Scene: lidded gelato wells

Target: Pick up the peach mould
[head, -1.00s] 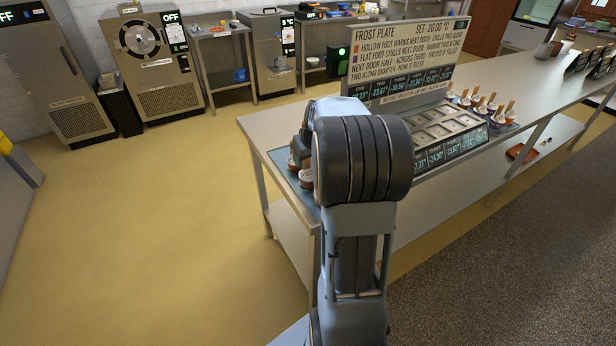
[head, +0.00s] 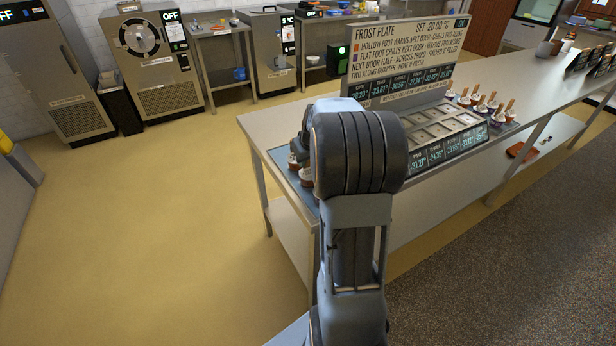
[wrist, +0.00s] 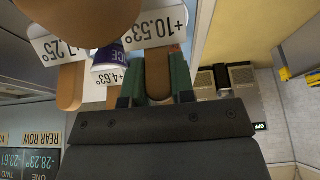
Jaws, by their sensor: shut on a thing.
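In the wrist view my gripper (wrist: 155,90) has its two green fingers on either side of an upright brown wooden stick (wrist: 157,72), shut on it. A white tag reading +10.53° (wrist: 165,25) sits at the stick's far end. A large rounded brown shape (wrist: 80,12) fills the top left; I cannot tell whether it belongs to the held mould. No tag here names peach. In the head view my arm hides the gripper's fingertips and the held mould. White-topped moulds (head: 306,177) show beside my arm at the counter's near left end.
Left of my fingers in the wrist view are a purple cup (wrist: 107,66) tagged +4.63° and another stick (wrist: 70,88) tagged +7.25°. The frost plate (head: 440,125) with square wells is on the counter, its sign (head: 405,55) behind. More stick-topped moulds (head: 482,105) stand to its right.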

